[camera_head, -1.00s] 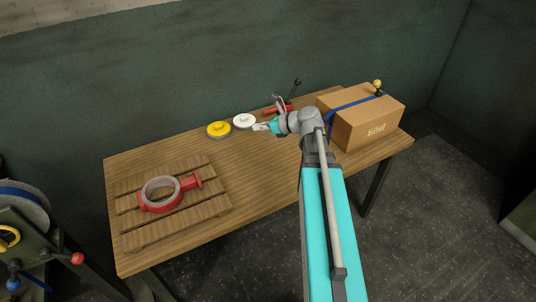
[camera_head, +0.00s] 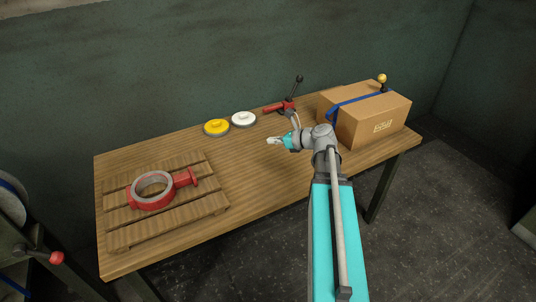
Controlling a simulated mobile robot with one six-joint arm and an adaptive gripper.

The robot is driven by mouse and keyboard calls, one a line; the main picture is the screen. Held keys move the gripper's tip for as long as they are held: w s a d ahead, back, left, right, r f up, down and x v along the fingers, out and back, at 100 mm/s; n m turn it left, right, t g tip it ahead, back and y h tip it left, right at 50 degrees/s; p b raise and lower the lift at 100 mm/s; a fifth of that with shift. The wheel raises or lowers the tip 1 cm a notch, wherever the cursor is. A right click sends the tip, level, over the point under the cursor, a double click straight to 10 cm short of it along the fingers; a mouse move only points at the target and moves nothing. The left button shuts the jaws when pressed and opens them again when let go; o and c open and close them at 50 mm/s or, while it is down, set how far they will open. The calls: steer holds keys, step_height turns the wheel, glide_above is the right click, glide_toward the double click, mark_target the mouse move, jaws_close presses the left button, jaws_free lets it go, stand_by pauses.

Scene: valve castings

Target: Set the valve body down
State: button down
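The red valve body (camera_head: 153,203), a ring with a grey inner lining and a flanged neck pointing right, lies flat on the wooden slatted pallet (camera_head: 200,209) at the left of the table. My gripper (camera_head: 272,141) is over the middle right of the table, well to the right of the valve body and apart from it. Its fingers look small and pale, and I see nothing held between them. Whether they are open or shut is too small to tell.
On the table (camera_head: 255,186), a yellow disc (camera_head: 216,127) and a white disc (camera_head: 244,118) lie at the back. A red part with a black lever (camera_head: 289,103) lies behind my gripper. A strapped cardboard box (camera_head: 368,120) stands at the right. The table's front middle is clear.

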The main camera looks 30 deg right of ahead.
steer(key=shift+d+f+b, duration=0.25)
steer(key=shift+f+b, duration=0.15)
steer(key=shift+f, duration=0.25)
steer(key=shift+d+n, duration=0.15)
steer(key=shift+n, duration=0.15)
